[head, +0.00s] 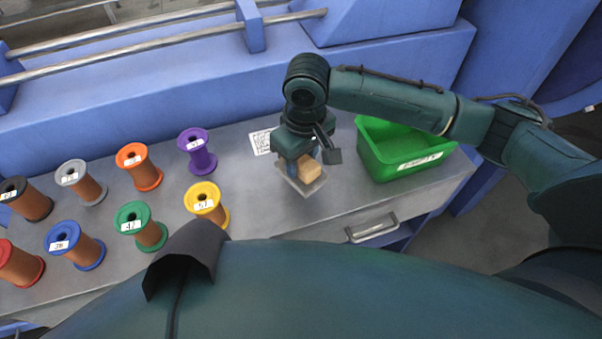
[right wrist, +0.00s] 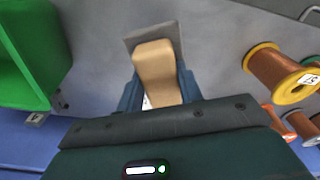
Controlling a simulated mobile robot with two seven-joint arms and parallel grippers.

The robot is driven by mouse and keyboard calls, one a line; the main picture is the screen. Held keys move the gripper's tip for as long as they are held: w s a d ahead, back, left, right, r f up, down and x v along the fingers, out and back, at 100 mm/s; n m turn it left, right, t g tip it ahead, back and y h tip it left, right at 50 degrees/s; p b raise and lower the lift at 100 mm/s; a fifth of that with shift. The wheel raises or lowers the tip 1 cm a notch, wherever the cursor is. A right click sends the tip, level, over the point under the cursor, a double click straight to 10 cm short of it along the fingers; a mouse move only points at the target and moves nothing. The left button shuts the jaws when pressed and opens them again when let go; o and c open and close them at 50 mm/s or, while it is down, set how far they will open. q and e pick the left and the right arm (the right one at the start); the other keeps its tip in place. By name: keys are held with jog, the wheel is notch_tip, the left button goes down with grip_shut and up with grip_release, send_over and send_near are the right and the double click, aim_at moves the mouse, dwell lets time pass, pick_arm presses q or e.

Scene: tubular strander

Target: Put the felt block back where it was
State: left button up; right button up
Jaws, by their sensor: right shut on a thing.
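The felt block (head: 309,169) is a small tan block with rounded edges. My right gripper (head: 296,174) is shut on it and points down over the bench. In the right wrist view the block (right wrist: 156,72) sits between the two fingers, its length pointing away from the wrist. A small grey square pad or shallow tray (head: 311,188) shows directly under the block in the head view. Its grey edge (right wrist: 133,38) also shows behind the block in the right wrist view. I cannot tell whether the block touches it. My left gripper is not in view.
A green bin (head: 372,160) stands right of the gripper. Several colored spools, such as the yellow one (head: 206,203) and the purple one (head: 197,151), stand on the grey bench (head: 250,190) to the left. A white printed-code label (head: 261,142) lies behind. A drawer handle (head: 372,228) is in front.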

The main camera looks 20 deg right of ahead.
aim_at(301, 175)
jog(key=shift+f+b, duration=0.35)
jog(key=shift+f, duration=2)
jog(key=o, duration=1.1)
jog(key=shift+f, duration=0.15)
jog(key=shift+w, duration=0.1)
jog(key=r, duration=0.4)
jog(key=r+p, duration=0.1)
jog(key=r, duration=0.3)
jog(key=r+p, duration=0.1)
jog(key=r, duration=0.3)
jog(key=shift+s+d+r, duration=0.15)
jog(key=shift+s, duration=0.2)
